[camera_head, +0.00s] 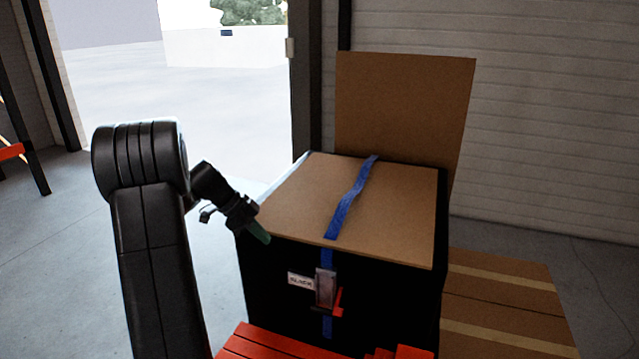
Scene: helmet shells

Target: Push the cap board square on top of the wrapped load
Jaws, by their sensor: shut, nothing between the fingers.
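The cap board (385,212) is a flat brown sheet lying on top of the wrapped load (270,290), a black block. The board looks slightly turned on the load, with a pale strip showing along its far left edge. A blue strap (350,200) runs over the board and down the front face, where a buckle with a red lever (328,290) hangs. My gripper (262,234) is shut and empty, its greenish tip at the board's front left corner. I cannot tell whether the tip touches the board or load.
A tall brown panel (405,105) stands upright behind the load. Red slats (265,345) lie low at the front. Flat brown cartons (500,300) with tape are at the right. A white label (300,281) is on the load. Open floor (60,240) lies at the left.

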